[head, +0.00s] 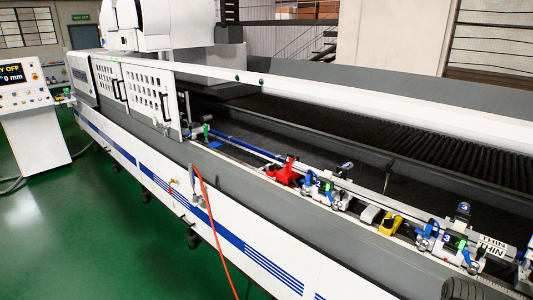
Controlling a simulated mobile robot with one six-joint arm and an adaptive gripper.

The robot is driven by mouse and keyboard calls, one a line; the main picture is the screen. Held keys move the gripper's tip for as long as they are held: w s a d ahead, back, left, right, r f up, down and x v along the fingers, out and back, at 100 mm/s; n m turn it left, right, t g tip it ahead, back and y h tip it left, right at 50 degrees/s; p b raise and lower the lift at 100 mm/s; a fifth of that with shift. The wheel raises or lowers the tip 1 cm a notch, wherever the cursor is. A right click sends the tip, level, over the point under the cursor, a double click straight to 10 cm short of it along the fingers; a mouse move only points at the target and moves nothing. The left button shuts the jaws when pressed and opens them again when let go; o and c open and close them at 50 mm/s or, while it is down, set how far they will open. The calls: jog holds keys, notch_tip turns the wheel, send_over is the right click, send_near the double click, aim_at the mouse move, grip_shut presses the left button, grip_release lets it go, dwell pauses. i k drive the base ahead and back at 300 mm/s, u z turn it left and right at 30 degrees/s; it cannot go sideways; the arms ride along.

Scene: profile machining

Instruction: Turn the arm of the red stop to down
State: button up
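The red stop (282,172) sits on the rail along the front of the long machine bed, right of the picture's middle. It is small in the head view. A red part of it rises toward the upper right, but I cannot tell clearly how its arm is turned.
Blue-and-grey clamp units (322,190) stand right of the red stop, then a yellow block (390,225) and another clamp unit (455,240). An orange hose (213,225) hangs down the front panel. A control console (32,125) stands at left. Green floor (95,235) in front is open.

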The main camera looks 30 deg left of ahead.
aim_at(291, 160)
jog(key=u, duration=0.35)
jog(key=i, duration=1.05)
jog(key=z, duration=0.05)
